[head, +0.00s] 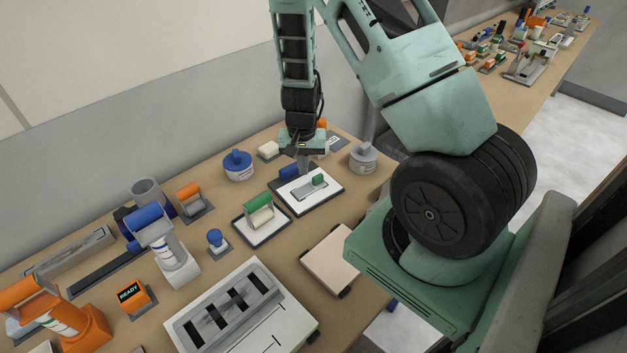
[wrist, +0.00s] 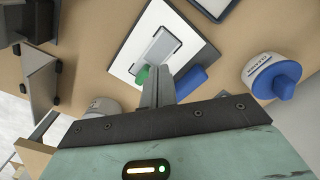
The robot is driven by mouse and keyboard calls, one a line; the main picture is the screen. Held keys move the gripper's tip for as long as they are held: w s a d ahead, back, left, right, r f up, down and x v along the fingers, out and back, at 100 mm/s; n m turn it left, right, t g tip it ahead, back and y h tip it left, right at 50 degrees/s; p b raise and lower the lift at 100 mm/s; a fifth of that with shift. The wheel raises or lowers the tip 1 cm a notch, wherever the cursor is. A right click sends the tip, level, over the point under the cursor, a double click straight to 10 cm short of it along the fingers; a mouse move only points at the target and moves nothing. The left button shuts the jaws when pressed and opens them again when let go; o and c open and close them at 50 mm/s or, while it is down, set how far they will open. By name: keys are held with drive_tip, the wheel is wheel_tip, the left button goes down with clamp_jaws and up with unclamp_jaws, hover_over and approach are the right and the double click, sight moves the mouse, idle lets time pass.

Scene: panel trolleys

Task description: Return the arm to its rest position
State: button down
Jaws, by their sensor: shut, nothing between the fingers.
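My arm reaches from the right of the head view out over the table, with its end pointing down. My gripper (head: 304,172) is shut and empty, above a white tray with a dark rim (head: 318,202). On that tray lie a grey plate with a green part (head: 318,180) and a blue block (head: 289,170). In the wrist view my gripper (wrist: 158,78) points toward the grey plate (wrist: 158,48), with the blue block (wrist: 190,84) beside the fingers. I cannot tell whether the fingertips touch anything.
A blue-knobbed round container (head: 238,166) and a grey-knobbed one (head: 364,156) flank the tray. A second tray with a green-handled tool (head: 262,228), a beige-topped block (head: 332,257) and a slotted white panel (head: 240,310) stand nearer. A wall (head: 150,90) rises behind the table.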

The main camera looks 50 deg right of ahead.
idle(0.5)
drive_tip(key=s+a+r+n+y+b, duration=0.15)
drive_tip(key=a+r+n, duration=0.3)
drive_tip(key=a, duration=0.55)
drive_tip(key=s+a+r+n+y+b, duration=0.1)
drive_tip(key=a+r+n+b, duration=0.3)
drive_tip(key=a, duration=0.7)
drive_tip(key=s+a+r+n+h, duration=0.1)
drive_tip(key=s+a+r+n, duration=0.3)
drive_tip(key=s, duration=0.5)
drive_tip(key=s+a+r+n+h, duration=0.1)
drive_tip(key=s+a+r+n, duration=0.3)
drive_tip(key=s, duration=0.4)
drive_tip(key=shift+s+a+r+n, duration=0.35)
drive_tip(key=shift+a+n, duration=0.1)
drive_tip(key=shift+a, duration=0.35)
